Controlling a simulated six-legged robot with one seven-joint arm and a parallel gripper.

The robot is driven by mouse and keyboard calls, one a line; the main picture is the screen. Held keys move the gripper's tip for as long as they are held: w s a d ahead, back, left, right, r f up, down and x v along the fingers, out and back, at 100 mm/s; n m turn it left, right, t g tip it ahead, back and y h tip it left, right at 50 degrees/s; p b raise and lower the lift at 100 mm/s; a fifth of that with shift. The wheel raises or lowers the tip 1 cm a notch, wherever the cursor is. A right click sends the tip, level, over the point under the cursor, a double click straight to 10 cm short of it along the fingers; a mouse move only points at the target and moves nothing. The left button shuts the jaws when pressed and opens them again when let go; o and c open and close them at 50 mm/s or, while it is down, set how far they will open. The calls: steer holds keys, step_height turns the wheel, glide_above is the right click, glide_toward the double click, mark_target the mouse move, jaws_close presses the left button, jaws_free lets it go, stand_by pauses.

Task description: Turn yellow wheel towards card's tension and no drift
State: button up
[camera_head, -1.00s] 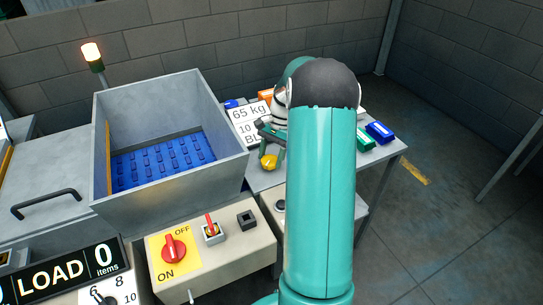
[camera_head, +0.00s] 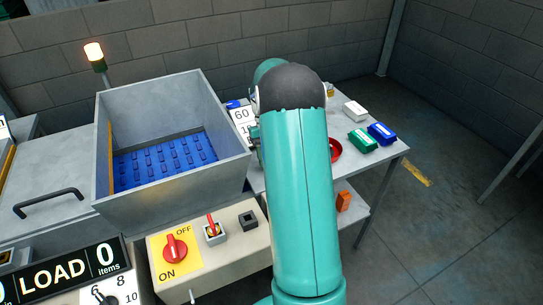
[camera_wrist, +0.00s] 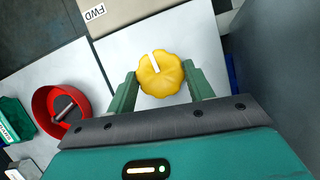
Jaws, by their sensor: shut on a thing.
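The yellow wheel (camera_wrist: 166,82) is a lobed knob with a white pointer line, on a pale panel in the wrist view. The line points up and slightly left in that picture. My gripper (camera_wrist: 162,80) is shut on the wheel, one green finger at each side. In the head view my arm hides the wheel and my fingers.
A red bowl (camera_head: 336,151) with a dark item inside (camera_wrist: 62,106) sits beside my arm. White (camera_head: 355,111), green (camera_head: 362,140) and blue (camera_head: 381,133) boxes lie at the table's right. A grey hopper (camera_head: 172,190) stands left. An orange block (camera_head: 344,201) is on the lower shelf.

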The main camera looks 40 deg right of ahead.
steer(key=n+h, duration=0.1)
steer(key=n, duration=0.2)
steer(key=shift+w+a+n, duration=0.1)
steer(key=shift+n, duration=0.2)
steer(key=n+h, duration=0.2)
steer(key=n, duration=0.2)
steer(key=shift+a, duration=0.15)
steer(key=shift+n, duration=0.3)
steer(key=o, duration=1)
